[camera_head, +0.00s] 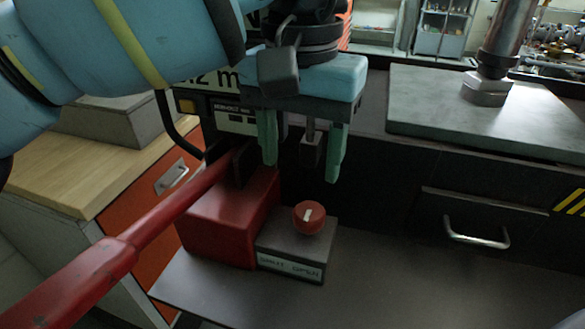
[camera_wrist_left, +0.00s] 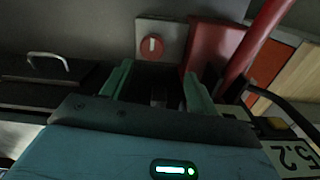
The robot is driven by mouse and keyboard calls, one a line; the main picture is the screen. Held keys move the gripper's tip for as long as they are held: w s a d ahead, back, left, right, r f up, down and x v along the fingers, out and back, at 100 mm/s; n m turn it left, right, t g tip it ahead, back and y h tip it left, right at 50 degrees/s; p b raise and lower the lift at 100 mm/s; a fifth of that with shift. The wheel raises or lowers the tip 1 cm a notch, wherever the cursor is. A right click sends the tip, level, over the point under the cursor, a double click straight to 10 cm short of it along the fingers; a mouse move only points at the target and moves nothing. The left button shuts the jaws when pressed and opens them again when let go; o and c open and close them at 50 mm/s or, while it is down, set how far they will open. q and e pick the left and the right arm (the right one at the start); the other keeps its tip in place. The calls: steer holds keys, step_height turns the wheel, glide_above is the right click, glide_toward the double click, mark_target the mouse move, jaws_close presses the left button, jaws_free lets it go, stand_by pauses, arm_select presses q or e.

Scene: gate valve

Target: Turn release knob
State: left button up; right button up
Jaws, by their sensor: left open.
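The release knob (camera_head: 309,217) is a round red knob with a pale pointer mark. It sits on top of a small grey box (camera_head: 290,247) whose front label reads "SHUT OPEN". My left gripper (camera_head: 303,165) is open and empty, its two green fingers pointing down above and behind the knob, apart from it. In the left wrist view the knob (camera_wrist_left: 152,46) shows beyond the fingertips, a little left of the middle between the gripper fingers (camera_wrist_left: 158,84). My right gripper is not in view.
A red block (camera_head: 230,217) stands directly left of the grey box. A long red lever (camera_head: 130,243) slants from it toward the lower left. A wooden-topped cabinet (camera_head: 120,165) is at left. A dark drawer with a metal handle (camera_head: 476,238) is at right. The shelf surface right of the box is clear.

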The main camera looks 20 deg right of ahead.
mark_target(310, 210)
arm_select(q)
steer(key=shift+d+f, duration=0.1)
steer(key=shift+d, duration=0.35)
steer(key=shift+s, duration=0.7)
steer(key=shift+f, duration=0.25)
steer(key=shift+w+f, duration=0.1)
steer(key=shift+f, duration=3.4)
steer(key=c, duration=1)
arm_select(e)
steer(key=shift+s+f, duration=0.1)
